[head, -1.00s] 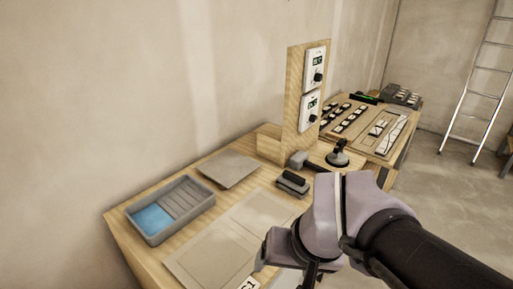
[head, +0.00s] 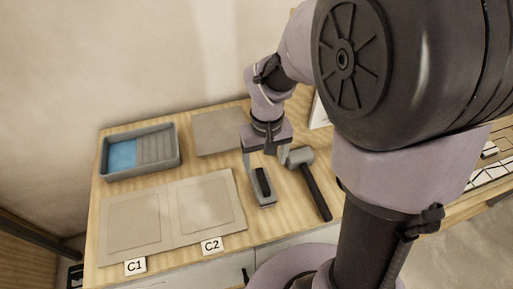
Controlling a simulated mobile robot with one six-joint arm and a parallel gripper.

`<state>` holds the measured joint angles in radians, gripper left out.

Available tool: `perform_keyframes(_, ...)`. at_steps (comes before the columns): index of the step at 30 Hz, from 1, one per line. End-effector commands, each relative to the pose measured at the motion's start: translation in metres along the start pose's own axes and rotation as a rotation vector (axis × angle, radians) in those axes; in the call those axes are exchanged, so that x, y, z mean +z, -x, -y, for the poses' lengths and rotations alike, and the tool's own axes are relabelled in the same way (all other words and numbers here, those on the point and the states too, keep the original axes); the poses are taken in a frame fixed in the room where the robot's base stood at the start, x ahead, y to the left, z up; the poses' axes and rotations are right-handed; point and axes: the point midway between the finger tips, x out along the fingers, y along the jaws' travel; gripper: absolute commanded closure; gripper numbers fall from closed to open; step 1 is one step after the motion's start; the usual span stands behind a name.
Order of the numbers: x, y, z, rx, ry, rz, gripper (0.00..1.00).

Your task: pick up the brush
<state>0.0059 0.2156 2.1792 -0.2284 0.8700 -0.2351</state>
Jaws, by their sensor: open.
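The brush (head: 263,186), a grey block with a black grip along its top, lies on the wooden bench in the head view, right of the C2 tile. My gripper (head: 266,163) points down at its far end, with its two fingers apart and nothing visibly held. The fingers overlap the far end of the brush in this view; I cannot tell how high they are above it or whether they touch it.
A mallet (head: 315,189) lies close to the right of the brush. A tray (head: 170,130) with blue liquid stands at the back left. Tiles marked C1 (head: 136,267) and C2 (head: 211,246) lie in front, and a grey plate (head: 218,131) lies behind. My arm hides the right part of the bench.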

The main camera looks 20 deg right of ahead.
Motion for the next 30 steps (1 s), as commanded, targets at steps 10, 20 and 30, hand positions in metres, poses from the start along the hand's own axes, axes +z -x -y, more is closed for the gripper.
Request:
perform_keyframes(10, 0.000, -0.085, 0.000, 0.000, -0.001, 0.001, 0.25)
perform_keyframes(20, -0.002, -0.136, 0.002, 0.001, -0.002, 0.001, 0.25)
perform_keyframes(30, -0.002, -0.137, 0.002, 0.001, -0.002, -0.003, 0.46)
